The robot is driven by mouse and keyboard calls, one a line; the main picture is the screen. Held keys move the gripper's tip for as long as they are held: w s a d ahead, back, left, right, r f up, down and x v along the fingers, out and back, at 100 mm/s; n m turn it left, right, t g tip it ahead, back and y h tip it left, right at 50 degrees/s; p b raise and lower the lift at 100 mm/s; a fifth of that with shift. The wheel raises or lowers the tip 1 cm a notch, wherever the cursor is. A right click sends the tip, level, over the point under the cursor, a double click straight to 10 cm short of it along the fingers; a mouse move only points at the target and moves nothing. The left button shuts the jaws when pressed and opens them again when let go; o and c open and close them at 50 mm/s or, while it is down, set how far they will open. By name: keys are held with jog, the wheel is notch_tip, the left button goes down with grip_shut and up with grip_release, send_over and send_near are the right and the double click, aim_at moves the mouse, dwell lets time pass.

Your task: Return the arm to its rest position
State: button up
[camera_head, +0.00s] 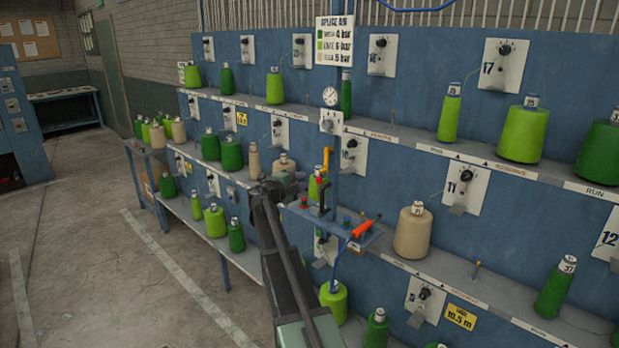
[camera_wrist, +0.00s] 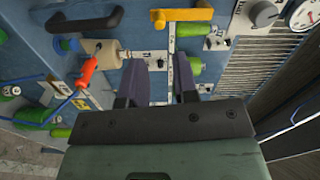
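My arm (camera_head: 285,255) reaches up from the bottom of the head view toward the blue creel wall, its far end near the yellow handle (camera_head: 326,160). The fingertips cannot be made out there. In the wrist view my gripper (camera_wrist: 161,78) is open, its two dark fingers apart. I see nothing held between them. Behind the gap are the blue panel and a pale strip. A red-orange tool (camera_head: 362,228) lies on a small blue bracket shelf right of the arm; a red-orange handle (camera_wrist: 88,72) shows left of the fingers in the wrist view.
Shelves (camera_head: 450,262) with several green and beige yarn cones line the wall. A beige cone (camera_head: 412,232) stands right of the bracket. In the wrist view a black handle (camera_wrist: 85,18), a yellow handle (camera_wrist: 182,14) and a gauge (camera_wrist: 304,14) are close. Open concrete floor (camera_head: 110,270) lies left.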

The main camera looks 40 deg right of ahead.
jog(key=shift+a, duration=0.1)
dwell(0.3)
jog(key=s+a+f+n+g+y, duration=0.2)
jog(key=s+a+f+n+y, duration=0.75)
jog(key=n, duration=0.75)
jog(key=s+a+f+n+y, duration=0.2)
jog(key=s+a+n, duration=0.3)
jog(key=a, duration=0.7)
jog(key=s+a+f+n+y+b, duration=0.1)
jog(key=s+a+f+n+y, duration=0.2)
jog(key=s+a, duration=0.4)
jog(key=s+a+f+n+y+b, duration=0.1)
jog(key=s+a+f+n+y, duration=0.2)
jog(key=a, duration=1.6)
jog(key=s+f+n, duration=0.1)
jog(key=s+n, duration=0.2)
jog(key=n, duration=0.2)
jog(key=shift+f, duration=0.4)
jog(key=shift+y, duration=0.25)
